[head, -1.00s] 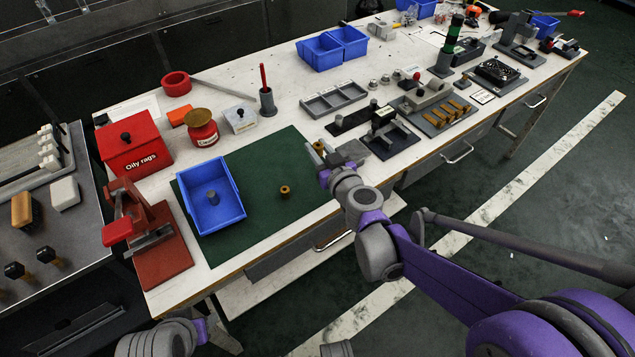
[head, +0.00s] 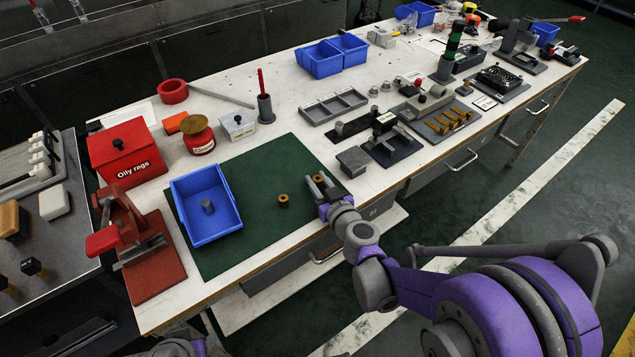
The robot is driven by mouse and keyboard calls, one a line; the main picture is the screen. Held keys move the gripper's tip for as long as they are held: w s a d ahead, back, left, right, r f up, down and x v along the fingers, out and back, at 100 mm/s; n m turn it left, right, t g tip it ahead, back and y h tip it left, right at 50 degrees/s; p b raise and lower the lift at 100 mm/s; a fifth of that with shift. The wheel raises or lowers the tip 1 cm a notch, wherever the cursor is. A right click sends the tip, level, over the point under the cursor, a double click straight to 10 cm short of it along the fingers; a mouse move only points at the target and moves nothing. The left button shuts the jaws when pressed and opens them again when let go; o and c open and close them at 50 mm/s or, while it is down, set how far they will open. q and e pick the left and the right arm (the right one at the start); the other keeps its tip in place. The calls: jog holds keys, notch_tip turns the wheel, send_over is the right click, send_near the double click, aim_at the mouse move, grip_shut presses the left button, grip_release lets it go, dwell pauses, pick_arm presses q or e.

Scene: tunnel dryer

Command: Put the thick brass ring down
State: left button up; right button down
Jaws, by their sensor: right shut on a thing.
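My right gripper (head: 324,188) is over the right end of the green mat (head: 255,235), near its front right edge. It is shut on a small brass ring (head: 318,178), taken as the thick brass ring, which shows at the fingertips and is partly covered by them. I cannot tell whether the ring touches the mat. A second small brass ring (head: 283,200) lies on the mat, to the left of the gripper and apart from it. My left gripper is out of view.
A blue bin (head: 222,226) with a grey cylinder in it stands on the mat's left part. A grey block (head: 352,160) and a dark fixture (head: 390,147) stand right of the mat. A red press (head: 150,270) is at the left. The mat's front part is bare.

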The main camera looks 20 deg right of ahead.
jog(key=shift+f, duration=0.1)
jog(key=shift+f, duration=0.15)
jog(key=c, duration=0.6)
grip_release()
